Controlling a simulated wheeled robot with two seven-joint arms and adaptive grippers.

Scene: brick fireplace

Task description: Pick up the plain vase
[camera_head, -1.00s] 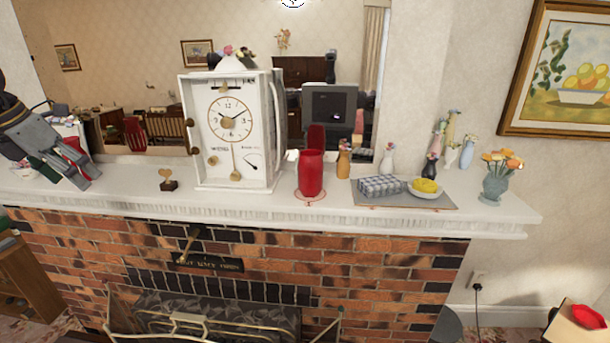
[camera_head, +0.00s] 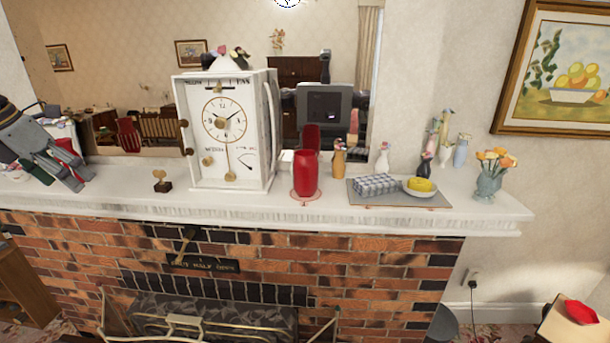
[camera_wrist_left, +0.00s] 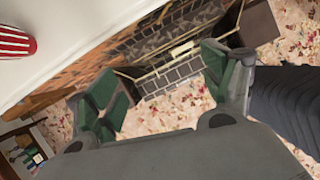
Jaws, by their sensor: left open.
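A plain red vase (camera_head: 305,174) stands upright on the white mantel, just right of the white clock. My left gripper (camera_head: 72,178) is open at the mantel's far left, well apart from this vase, with the clock between them. In the left wrist view the gripper's green-padded fingers (camera_wrist_left: 160,88) are spread with nothing between them. A red vase with pale stripes (camera_wrist_left: 14,42) shows at that view's upper left edge. A red object (camera_head: 68,146) shows partly hidden behind the left gripper in the head view. My right gripper is not in view.
The clock (camera_head: 226,130) and a small brown ornament (camera_head: 162,182) stand between my left gripper and the plain vase. Right of it are an orange vase (camera_head: 339,158), a grey mat (camera_head: 400,202) and several other vases. A mirror backs the mantel (camera_head: 250,208).

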